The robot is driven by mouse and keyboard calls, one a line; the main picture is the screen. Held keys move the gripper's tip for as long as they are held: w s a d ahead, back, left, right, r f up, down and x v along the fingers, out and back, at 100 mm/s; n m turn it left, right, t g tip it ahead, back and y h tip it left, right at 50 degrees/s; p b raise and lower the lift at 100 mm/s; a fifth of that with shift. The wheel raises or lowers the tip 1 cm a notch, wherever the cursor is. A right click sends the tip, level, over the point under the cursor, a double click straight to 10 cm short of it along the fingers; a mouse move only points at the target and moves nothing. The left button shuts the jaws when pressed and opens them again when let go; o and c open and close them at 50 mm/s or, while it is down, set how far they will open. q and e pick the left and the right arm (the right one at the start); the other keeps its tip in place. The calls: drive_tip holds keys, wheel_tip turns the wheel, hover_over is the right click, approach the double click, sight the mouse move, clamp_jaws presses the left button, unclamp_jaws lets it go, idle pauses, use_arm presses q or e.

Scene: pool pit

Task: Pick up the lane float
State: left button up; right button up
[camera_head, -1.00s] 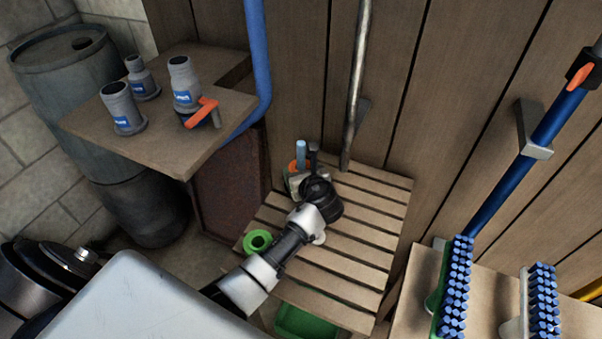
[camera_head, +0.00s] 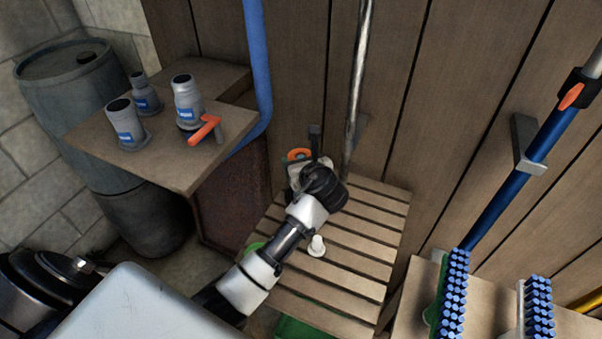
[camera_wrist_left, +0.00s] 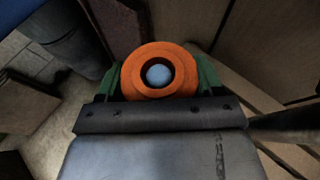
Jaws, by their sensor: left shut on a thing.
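The lane float (camera_head: 299,154) is an orange ring, seen in the head view at the back left of the slatted bench, partly hidden by my left gripper (camera_head: 301,168). In the left wrist view the orange float (camera_wrist_left: 133,75) sits between the green fingers of my left gripper (camera_wrist_left: 158,80), which is shut on it. A light blue round end (camera_wrist_left: 158,75) shows in the ring's hole. I cannot tell how far the float is off the bench. My right gripper is not in view.
The slatted bench (camera_head: 345,283) carries a small white piece (camera_head: 317,246) and a green ring (camera_head: 254,249), mostly hidden by my arm. A shelf with grey fittings (camera_head: 186,104) and an orange-handled valve (camera_head: 204,131) is at left.

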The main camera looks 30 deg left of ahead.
use_arm(q)
wheel_tip(320, 180, up, 10)
drive_tip(key=shift+f+p, duration=0.2)
drive_tip(key=shift+p, duration=0.4)
drive_tip(key=shift+r+p, duration=0.15)
drive_tip(key=shift+p, duration=0.85)
drive_tip(key=shift+f, duration=0.2)
